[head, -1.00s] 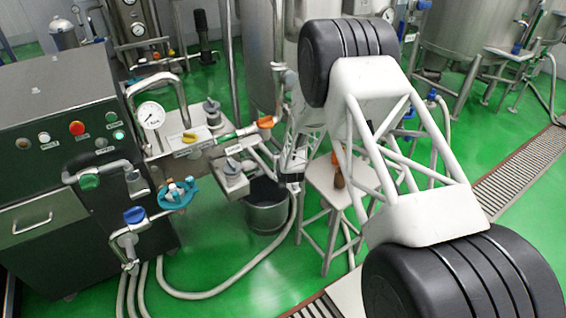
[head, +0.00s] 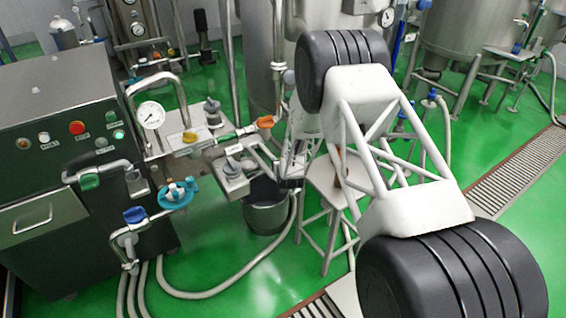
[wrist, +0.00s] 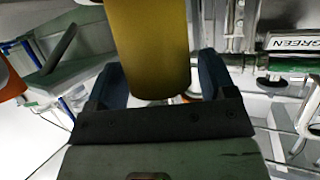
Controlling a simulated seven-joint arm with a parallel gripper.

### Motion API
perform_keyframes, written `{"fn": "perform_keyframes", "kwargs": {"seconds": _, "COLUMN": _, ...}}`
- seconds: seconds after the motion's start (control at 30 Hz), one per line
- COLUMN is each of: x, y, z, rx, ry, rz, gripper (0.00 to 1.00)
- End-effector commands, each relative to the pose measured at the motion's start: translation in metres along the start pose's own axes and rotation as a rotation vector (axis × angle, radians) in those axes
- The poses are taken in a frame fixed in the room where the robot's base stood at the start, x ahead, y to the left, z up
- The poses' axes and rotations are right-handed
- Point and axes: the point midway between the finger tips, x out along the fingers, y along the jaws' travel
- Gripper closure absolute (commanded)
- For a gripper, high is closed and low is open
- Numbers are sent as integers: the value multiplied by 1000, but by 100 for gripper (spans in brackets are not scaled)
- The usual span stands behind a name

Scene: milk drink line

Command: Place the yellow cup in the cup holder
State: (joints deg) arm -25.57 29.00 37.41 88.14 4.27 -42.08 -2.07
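The yellow cup (wrist: 155,50) fills the upper middle of the wrist view. It lies between the two dark blue fingers of my gripper (wrist: 165,80), which looks shut on it, though a thin gap shows on its right side. The cup's upper part is cut off by the frame. In the head view my gripper (head: 290,180) is small and partly hidden, beside the metal fittings and above a steel bucket. The cup cannot be made out there. I cannot clearly pick out the cup holder in either view.
The steel bucket (head: 266,215) is below my gripper. A white stool (head: 325,185) stands behind my arm.

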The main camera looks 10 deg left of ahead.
Motion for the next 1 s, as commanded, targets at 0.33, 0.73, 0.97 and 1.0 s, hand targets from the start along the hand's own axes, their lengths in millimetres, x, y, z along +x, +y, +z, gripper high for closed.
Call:
{"fn": "perform_keyframes", "kwargs": {"seconds": 0.33, "x": 0, "y": 0, "z": -1, "rx": 0, "ry": 0, "rz": 0, "gripper": 21}}
{"fn": "perform_keyframes", "kwargs": {"seconds": 0.73, "x": -20, "y": 0, "z": -3, "rx": 0, "ry": 0, "rz": 0, "gripper": 21}}
{"fn": "perform_keyframes", "kwargs": {"seconds": 0.97, "x": -44, "y": 0, "z": -3, "rx": 0, "ry": 1, "rz": 0, "gripper": 21}}
{"fn": "perform_keyframes", "kwargs": {"seconds": 1.0, "x": -48, "y": 0, "z": -3, "rx": 0, "ry": 1, "rz": 0, "gripper": 21}}
